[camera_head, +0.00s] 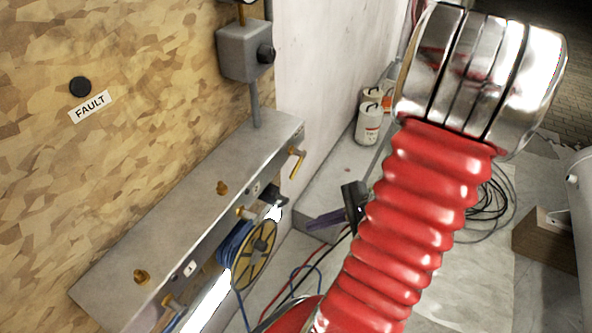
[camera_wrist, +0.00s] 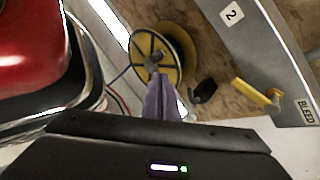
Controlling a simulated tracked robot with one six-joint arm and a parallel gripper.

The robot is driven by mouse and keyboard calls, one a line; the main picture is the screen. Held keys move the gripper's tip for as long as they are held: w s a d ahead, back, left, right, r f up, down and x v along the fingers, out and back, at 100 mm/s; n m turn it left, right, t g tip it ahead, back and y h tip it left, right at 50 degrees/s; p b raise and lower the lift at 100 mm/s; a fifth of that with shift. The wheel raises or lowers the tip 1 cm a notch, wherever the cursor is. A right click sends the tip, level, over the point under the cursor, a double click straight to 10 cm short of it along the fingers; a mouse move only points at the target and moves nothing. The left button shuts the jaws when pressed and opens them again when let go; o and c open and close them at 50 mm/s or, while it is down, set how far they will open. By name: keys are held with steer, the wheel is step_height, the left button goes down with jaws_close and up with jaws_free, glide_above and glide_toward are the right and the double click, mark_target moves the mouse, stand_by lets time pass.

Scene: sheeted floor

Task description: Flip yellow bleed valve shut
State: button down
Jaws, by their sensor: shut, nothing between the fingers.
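The yellow bleed valve (camera_wrist: 260,95) shows in the wrist view on the grey metal panel (camera_wrist: 275,50), beside the BLEED label. Its lever slants across the panel's edge. In the head view the yellow valve (camera_head: 296,163) sits near the panel's far right end. My gripper (camera_wrist: 172,112) has purple fingers, closed together and empty, left of the valve and apart from it in the wrist view. In the head view my gripper (camera_head: 312,224) is below the valve and clear of the panel. The red arm hides part of the floor there.
A yellow spool with blue cable (camera_head: 262,250) stands beside the panel, and a dark object (camera_wrist: 205,91) lies between my fingers and the valve in the wrist view. Other yellow valves (camera_head: 246,212) line the panel. White canisters (camera_head: 369,124) stand behind; loose cables lie on the sheeted floor.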

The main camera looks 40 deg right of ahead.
steer(key=w+d+r+m+t+h, duration=0.1)
steer(key=w+d+m+t+h, duration=0.2)
steer(key=d+m+t, duration=0.3)
steer(key=d, duration=0.3)
steer(key=shift+w+d+r+m+t+h, duration=0.15)
steer(key=shift+d+r+m+t+h, duration=0.15)
steer(key=shift+d+m+h, duration=0.1)
steer(key=w+a, duration=0.3)
steer(key=w, duration=0.5)
steer(key=shift+w+a+r, duration=0.25)
steer(key=shift+w+r, duration=0.05)
steer(key=shift+w, duration=0.1)
